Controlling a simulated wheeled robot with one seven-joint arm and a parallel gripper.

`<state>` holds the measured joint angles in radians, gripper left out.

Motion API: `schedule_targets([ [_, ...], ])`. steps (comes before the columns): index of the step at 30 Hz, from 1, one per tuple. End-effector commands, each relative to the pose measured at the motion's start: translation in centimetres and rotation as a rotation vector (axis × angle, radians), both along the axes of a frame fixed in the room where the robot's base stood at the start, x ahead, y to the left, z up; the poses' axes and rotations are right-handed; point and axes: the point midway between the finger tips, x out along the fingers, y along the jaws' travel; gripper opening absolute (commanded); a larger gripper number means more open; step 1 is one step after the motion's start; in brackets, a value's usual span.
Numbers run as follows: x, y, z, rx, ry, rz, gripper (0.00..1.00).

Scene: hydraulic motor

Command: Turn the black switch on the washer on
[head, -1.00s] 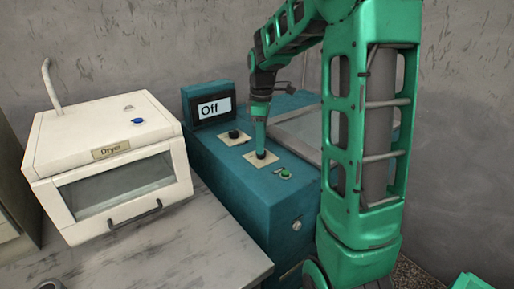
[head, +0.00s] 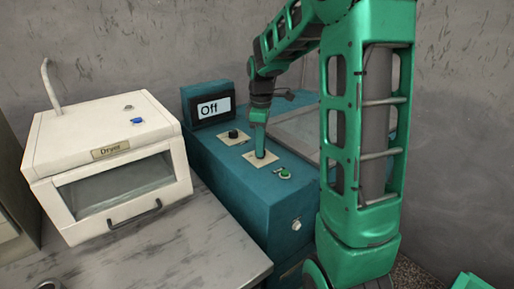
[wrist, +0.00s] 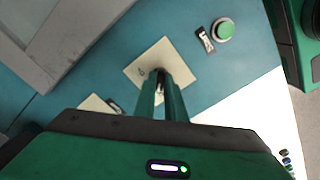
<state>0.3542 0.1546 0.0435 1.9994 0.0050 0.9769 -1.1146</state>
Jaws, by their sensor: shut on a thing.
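The washer is a teal box (head: 215,172) with a display (head: 213,108) that reads "Off". Its top carries two pale square plates, each with a black knob-like switch. My gripper (head: 260,153) points down and is shut on the black switch (wrist: 160,73) on the nearer plate (head: 270,162). The fingers hide most of this switch. In the wrist view my gripper (wrist: 162,82) meets it at the middle of the plate (wrist: 146,62). The other black switch (head: 233,134) stands free, nearer the display.
A green button (head: 285,174) sits close to the gripped switch, with a small toggle (wrist: 206,40) beside it. A white dryer (head: 105,160) stands at left on a grey table (head: 180,245). The washer's glass lid (head: 300,128) lies behind my gripper.

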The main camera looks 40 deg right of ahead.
Motion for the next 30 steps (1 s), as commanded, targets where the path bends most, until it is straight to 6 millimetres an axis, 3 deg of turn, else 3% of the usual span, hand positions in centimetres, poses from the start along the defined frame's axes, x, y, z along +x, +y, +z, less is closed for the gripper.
schedule_targets([
  [11, 0.13, 0.02, 0.07, 0.000, -0.003, -0.212, 0.00],
  [30, 0.15, -0.05, 0.11, -0.002, -0.004, -0.820, 0.00],
])
